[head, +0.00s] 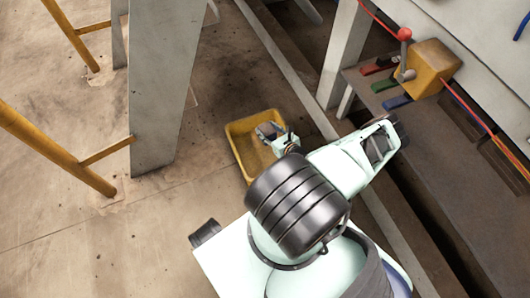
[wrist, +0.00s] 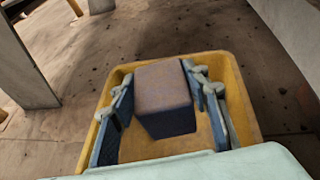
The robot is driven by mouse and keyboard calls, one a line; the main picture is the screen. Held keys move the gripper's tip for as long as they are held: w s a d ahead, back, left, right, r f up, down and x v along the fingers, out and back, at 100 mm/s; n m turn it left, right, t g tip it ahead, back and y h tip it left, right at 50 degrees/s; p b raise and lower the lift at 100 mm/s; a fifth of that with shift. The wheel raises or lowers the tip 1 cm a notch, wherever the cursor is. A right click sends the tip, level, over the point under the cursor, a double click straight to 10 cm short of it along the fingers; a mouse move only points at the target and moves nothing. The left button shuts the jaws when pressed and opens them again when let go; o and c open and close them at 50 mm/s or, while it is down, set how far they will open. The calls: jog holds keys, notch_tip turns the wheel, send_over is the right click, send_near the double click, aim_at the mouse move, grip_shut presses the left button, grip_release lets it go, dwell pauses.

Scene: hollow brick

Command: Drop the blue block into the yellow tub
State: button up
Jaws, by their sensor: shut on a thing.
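The blue block (wrist: 165,97) sits between the two fingers of my gripper (wrist: 168,108) in the wrist view. Its top face looks brownish in the light and its front face dark blue. My gripper is shut on it. The yellow tub (wrist: 239,88) lies behind and below the block, with its rim showing around the fingers. In the head view the yellow tub (head: 240,153) stands on the floor, and my gripper (head: 271,132) is over its right part. The block is small there and partly hidden by the fingers. The tub's inside is partly covered by my gripper.
A grey post (head: 160,85) stands left of the tub, with yellow rails (head: 55,148) farther left. A grey bench (head: 440,150) at the right holds a yellow box (head: 430,68) with a red-knobbed lever and coloured pieces. Open floor lies at the lower left.

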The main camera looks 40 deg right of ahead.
jog(key=o, duration=1.4)
notch_tip(320, 180, up, 10)
jog(key=shift+r, duration=0.1)
